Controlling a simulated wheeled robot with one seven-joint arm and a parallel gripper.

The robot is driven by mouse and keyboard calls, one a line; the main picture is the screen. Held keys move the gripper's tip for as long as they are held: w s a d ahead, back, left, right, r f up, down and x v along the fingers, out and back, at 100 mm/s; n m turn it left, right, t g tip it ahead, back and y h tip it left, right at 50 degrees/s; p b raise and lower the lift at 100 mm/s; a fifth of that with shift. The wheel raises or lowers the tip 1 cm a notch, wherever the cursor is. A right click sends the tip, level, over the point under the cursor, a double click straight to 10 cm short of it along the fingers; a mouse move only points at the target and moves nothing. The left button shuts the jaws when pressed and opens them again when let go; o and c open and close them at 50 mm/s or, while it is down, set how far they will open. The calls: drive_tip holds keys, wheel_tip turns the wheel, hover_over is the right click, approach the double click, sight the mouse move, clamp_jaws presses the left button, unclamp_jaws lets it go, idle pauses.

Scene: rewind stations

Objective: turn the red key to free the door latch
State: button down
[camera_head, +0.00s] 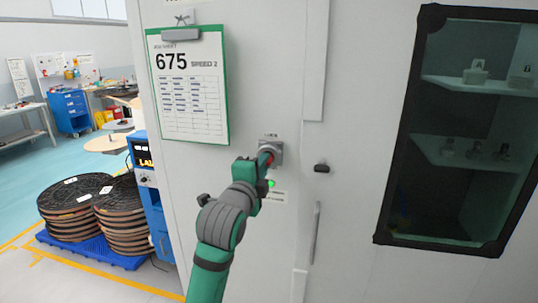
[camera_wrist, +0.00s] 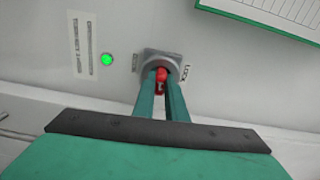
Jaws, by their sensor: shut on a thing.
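The red key (camera_wrist: 161,75) sits in a square grey lock plate (camera_wrist: 170,58) on the light grey cabinet wall. My gripper (camera_wrist: 163,88) has its two green fingers on either side of the key and is shut on it. In the head view the red key (camera_head: 267,156) shows only as a small patch, mostly hidden by my gripper (camera_head: 264,163). The lock plate (camera_head: 278,153) there is partly covered too. A green light (camera_head: 271,184) glows just below the lock; it also shows in the wrist view (camera_wrist: 107,59).
A clipboard (camera_head: 188,85) marked 675 hangs up and left of the lock. Right of the lock are a dark knob (camera_head: 321,168), a vertical handle (camera_head: 316,232) and a black-framed window (camera_head: 410,130). Stacked reels (camera_head: 75,215) stand on a blue pallet at left.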

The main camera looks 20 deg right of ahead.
drive_tip(key=shift+w+m, duration=0.1)
drive_tip(key=shift+m, duration=1)
drive_tip(key=c, duration=1.7)
unclamp_jaws()
drive_tip(key=shift+f, duration=0.1)
